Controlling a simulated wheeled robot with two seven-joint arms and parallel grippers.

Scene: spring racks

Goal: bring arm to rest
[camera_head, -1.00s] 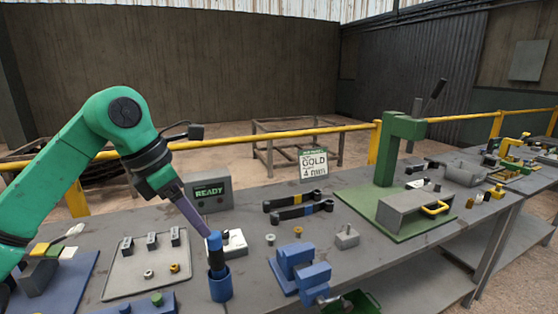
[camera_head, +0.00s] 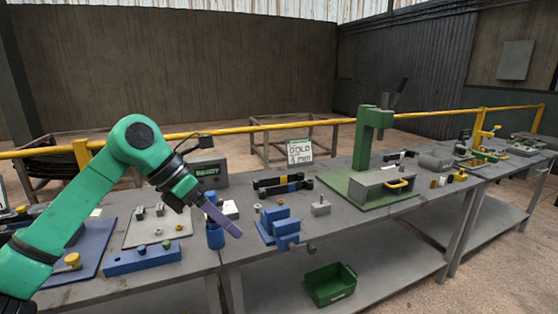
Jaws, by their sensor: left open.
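My left arm is green and comes in from the left. Its gripper (camera_head: 222,215) has purple-grey fingers that point down and to the right; it is open and nothing shows between them. In the picture the fingers pass in front of the blue cup (camera_head: 215,240) near the bench's front edge and partly hide it and what stands in it. Whether they touch the cup I cannot tell. My right gripper is not in view.
A blue vise (camera_head: 279,226) stands right of the gripper, and a green press (camera_head: 372,140) farther right. A blue block (camera_head: 142,260) lies in front of a pale tray (camera_head: 130,233). A READY box (camera_head: 208,172) stands behind. A green bin (camera_head: 331,284) sits below the bench.

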